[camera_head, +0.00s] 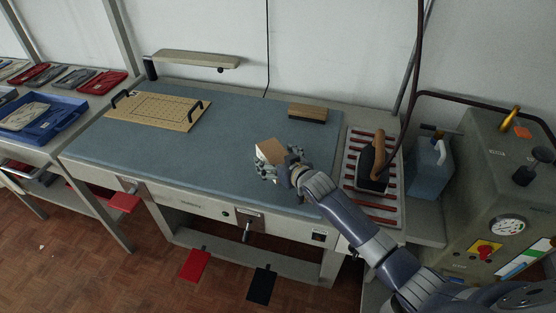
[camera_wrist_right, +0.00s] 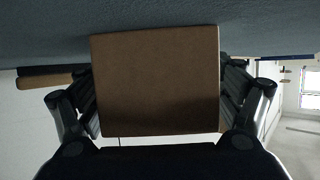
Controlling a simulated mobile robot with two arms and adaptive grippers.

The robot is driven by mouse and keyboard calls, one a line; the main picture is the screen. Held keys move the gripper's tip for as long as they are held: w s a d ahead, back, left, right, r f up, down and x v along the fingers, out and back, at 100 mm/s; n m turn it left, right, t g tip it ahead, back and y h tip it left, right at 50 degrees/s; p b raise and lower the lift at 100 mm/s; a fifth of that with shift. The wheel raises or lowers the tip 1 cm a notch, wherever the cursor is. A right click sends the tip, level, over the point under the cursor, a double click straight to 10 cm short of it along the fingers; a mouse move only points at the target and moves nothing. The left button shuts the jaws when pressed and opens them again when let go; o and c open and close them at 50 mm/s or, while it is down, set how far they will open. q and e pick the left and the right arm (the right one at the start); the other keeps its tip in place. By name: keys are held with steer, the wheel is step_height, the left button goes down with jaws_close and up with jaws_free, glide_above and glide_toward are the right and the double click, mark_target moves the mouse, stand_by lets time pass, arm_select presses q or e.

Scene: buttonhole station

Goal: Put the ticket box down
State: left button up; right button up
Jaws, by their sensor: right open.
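The ticket box, a small brown box (camera_head: 269,151), is at the blue padded table top (camera_head: 220,165), right of its middle, near the front. My right gripper (camera_head: 281,165) is around the box, with a finger on either side. In the right wrist view the box (camera_wrist_right: 156,85) fills the space between the two dark fingers (camera_wrist_right: 160,105). The fingers are open, and any gap at the box's sides is too small to make out. The box's edge meets the blue surface in that view; its contact with the table is hidden. My left gripper is out of view.
A wooden block with a dark base (camera_head: 308,112) lies behind the box. A board with two black handles (camera_head: 158,109) lies at the left. An iron (camera_head: 373,166) stands on a striped rest at the right, beside a blue container (camera_head: 430,168). The table's middle is clear.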

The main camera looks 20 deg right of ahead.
steer(key=shift+s+r, duration=0.1)
steer(key=shift+r, duration=0.05)
steer(key=b+v, duration=0.1)
steer(key=v, duration=1.1)
stand_by(0.3)
